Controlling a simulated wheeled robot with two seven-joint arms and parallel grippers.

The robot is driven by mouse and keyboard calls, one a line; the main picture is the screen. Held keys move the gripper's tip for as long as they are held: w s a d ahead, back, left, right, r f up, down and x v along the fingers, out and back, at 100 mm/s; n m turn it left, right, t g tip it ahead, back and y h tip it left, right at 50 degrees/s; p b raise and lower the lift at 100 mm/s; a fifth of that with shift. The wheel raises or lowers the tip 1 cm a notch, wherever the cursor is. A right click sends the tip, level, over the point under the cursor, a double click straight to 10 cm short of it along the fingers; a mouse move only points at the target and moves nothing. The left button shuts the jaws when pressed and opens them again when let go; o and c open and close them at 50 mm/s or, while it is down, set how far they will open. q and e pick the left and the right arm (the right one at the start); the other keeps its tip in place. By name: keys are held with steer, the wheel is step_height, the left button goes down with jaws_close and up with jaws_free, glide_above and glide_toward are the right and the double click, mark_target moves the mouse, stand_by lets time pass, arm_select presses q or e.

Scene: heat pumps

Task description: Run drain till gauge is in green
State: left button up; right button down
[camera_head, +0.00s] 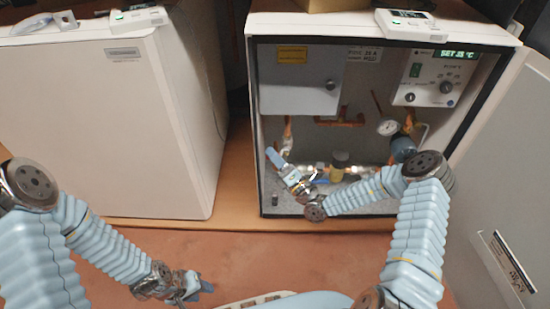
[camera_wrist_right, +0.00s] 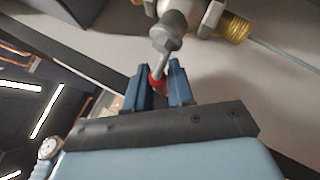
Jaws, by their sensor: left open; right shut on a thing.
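The heat pump cabinet (camera_head: 254,120) stands open in the head view. Its round white gauge (camera_head: 388,127) is inside at the right; the needle and any green band are too small to read. My right gripper (camera_head: 319,182) is low inside the cabinet, beside the pipework. In the right wrist view, its blue fingers (camera_wrist_right: 160,88) are shut on a small red-ended drain handle (camera_wrist_right: 158,82) with a grey metal stem (camera_wrist_right: 168,42). A brass threaded fitting (camera_wrist_right: 236,28) is just beyond. My left gripper (camera_head: 200,286) is open and empty, above the floor outside the cabinet.
A closed white unit (camera_head: 100,130) stands to the left. The cabinet door (camera_head: 500,190) is swung open at the right. A control panel (camera_head: 437,78) and grey box (camera_head: 300,85) are above the pipes. The reddish floor (camera_head: 250,250) in front shows free room.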

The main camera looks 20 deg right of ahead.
steer(key=shift+r+m+t+h, duration=0.3)
steer(key=shift+m+t, duration=0.4)
steer(key=shift+m, duration=0.2)
steer(key=c, duration=1.1)
jaws_free()
steer(key=v, duration=1.4)
steer(key=shift+w+f, duration=0.1)
